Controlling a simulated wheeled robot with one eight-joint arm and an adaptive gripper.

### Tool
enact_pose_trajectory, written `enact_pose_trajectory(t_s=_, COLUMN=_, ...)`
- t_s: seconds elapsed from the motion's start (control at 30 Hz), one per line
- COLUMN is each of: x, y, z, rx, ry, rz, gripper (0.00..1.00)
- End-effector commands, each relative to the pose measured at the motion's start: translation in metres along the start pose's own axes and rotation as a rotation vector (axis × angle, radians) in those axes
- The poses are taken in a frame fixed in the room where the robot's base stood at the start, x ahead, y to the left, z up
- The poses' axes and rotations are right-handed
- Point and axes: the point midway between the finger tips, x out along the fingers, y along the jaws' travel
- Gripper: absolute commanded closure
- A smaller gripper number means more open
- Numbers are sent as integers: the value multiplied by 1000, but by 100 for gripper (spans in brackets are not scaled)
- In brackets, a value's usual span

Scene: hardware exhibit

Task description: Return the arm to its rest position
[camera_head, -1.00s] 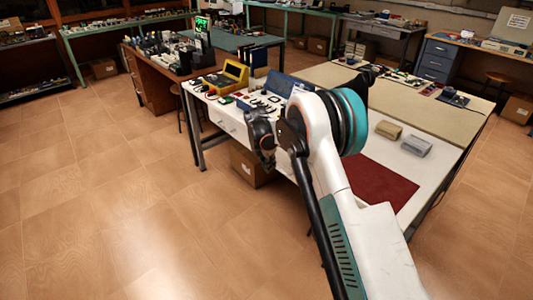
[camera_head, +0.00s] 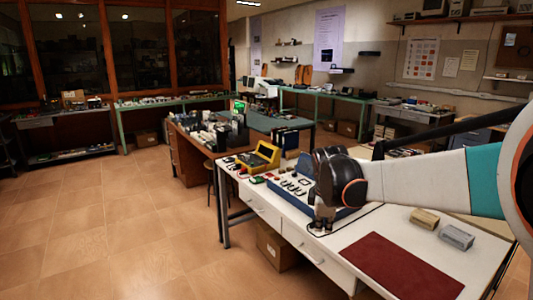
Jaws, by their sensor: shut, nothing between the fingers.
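My white and teal arm reaches in from the right edge, above the white table (camera_head: 372,218). Its dark wrist has an orange ring. My gripper (camera_head: 322,227) hangs below the wrist, small and dark, with its fingers pointing down. It is shut and empty, in front of the blue instrument panel (camera_head: 291,187) in the picture. I cannot tell how far above the table it is. The arm hides part of the panel and the table behind it.
A dark red mat (camera_head: 402,265) lies on the table. A tan box (camera_head: 425,219) and a grey box (camera_head: 457,237) sit beyond it. A yellow device (camera_head: 259,157) stands at the far left. A cardboard box (camera_head: 277,246) is under the table. Open tiled floor (camera_head: 120,235) lies left.

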Motion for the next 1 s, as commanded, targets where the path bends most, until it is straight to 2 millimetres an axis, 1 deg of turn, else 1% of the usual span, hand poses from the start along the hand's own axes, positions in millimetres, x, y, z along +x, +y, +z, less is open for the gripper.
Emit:
enact_pose_trajectory(t_s=0.03, x=-14, y=-11, z=9, rx=55, ry=8, rz=10, gripper=100)
enact_pose_trajectory(t_s=0.2, x=-54, y=-45, z=31, rx=259, ry=45, rz=41, gripper=100)
enact_pose_trajectory(t_s=0.37, x=-82, y=-82, z=52, rx=452, ry=84, rz=66, gripper=100)
enact_pose_trajectory(t_s=0.5, x=-101, y=-118, z=68, rx=621, ry=121, rz=83, gripper=100)
enact_pose_trajectory(t_s=0.57, x=-106, y=-133, z=75, rx=693, ry=139, rz=90, gripper=100)
enact_pose_trajectory(t_s=0.7, x=-116, y=-171, z=90, rx=862, ry=182, rz=101, gripper=100)
enact_pose_trajectory(t_s=0.9, x=-117, y=-222, z=108, rx=1094, ry=246, rz=109, gripper=100)
enact_pose_trajectory(t_s=1.0, x=-114, y=-242, z=114, rx=1187, ry=273, rz=109, gripper=100)
